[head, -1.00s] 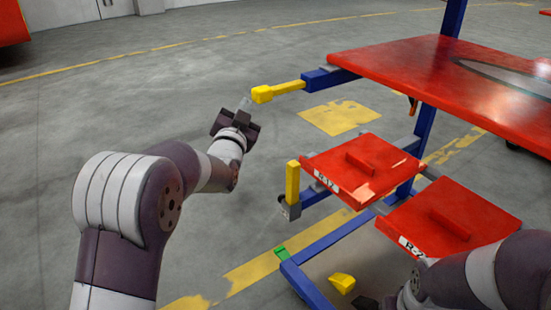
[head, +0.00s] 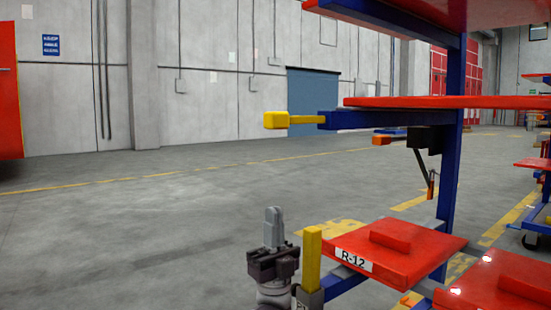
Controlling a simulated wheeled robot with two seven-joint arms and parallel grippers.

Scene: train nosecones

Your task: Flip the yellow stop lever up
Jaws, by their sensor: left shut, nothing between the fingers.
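One yellow stop lever (head: 292,120) lies level, sticking out to the left from the end of a blue rack arm (head: 360,119). A second yellow lever (head: 312,260) stands upright at the end of the lower blue arm, beside the red shelf marked R-12 (head: 350,260). My left gripper (head: 272,218) is shut and empty, with its fingers pointing up. It shows below the level lever, with a clear gap, and just left of the upright lever. I cannot tell its depth from either lever. My right gripper is out of view.
Red shelves (head: 430,102) stack above and right of the level lever on a blue post (head: 453,170). A black box with a hanging handle (head: 424,165) is fixed near the post. The grey floor left of the rack (head: 150,220) is open.

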